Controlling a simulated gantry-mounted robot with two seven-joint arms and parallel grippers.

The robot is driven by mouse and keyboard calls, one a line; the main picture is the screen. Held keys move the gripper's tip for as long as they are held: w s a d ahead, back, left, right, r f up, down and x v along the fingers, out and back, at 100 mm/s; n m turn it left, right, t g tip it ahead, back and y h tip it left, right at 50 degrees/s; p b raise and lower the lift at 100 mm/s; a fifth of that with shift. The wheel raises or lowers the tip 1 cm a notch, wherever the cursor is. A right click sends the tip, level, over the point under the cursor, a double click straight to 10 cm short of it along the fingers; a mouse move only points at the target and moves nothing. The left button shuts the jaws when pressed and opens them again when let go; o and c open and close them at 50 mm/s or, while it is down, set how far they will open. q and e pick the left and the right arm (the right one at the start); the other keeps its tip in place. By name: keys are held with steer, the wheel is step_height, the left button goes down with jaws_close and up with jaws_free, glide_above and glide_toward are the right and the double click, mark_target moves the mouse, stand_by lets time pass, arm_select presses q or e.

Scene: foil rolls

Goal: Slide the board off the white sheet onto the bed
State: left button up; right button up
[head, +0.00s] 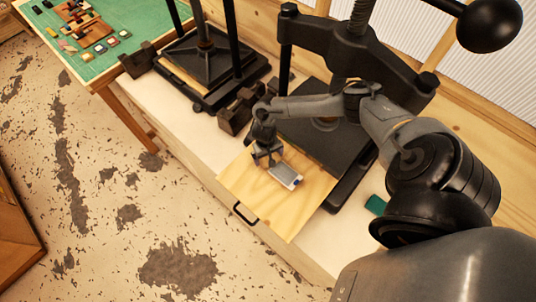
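A pale wooden board (301,218) lies at the front of the bench, with its far edge at the black press bed (312,136). I cannot tell whether it overlaps the bed. No separate white sheet can be made out; the bench top around the board is off-white. My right arm reaches in from the right over the bed. My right gripper (276,164) points down at the board's far left part. A flat grey piece (284,174) shows at the gripper, over the board; I cannot tell whether it is held. The gripper's fingers are unclear. My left gripper is out of view.
The press's black posts and frame (330,38) stand behind the board. A second press (200,58) and dark blocks (238,112) stand to the left. A black handle (244,213) shows at the board's left edge. A green-topped table (95,42) holds small items. A small green item (376,205) lies right.

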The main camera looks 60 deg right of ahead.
steer(key=c, duration=0.9)
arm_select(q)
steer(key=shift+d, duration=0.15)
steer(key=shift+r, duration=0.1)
arm_select(e)
steer(key=shift+w, duration=0.1)
steer(key=shift+w+a+r+p, duration=0.1)
steer(key=shift+w+a+p, duration=0.35)
steer(key=shift+w+p, duration=0.1)
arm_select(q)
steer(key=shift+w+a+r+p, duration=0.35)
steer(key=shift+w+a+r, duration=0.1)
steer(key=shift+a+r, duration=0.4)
arm_select(e)
steer(key=shift+w+a, duration=0.55)
steer(key=shift+w, duration=0.2)
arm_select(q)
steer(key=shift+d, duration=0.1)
arm_select(e)
steer(key=o, duration=0.9)
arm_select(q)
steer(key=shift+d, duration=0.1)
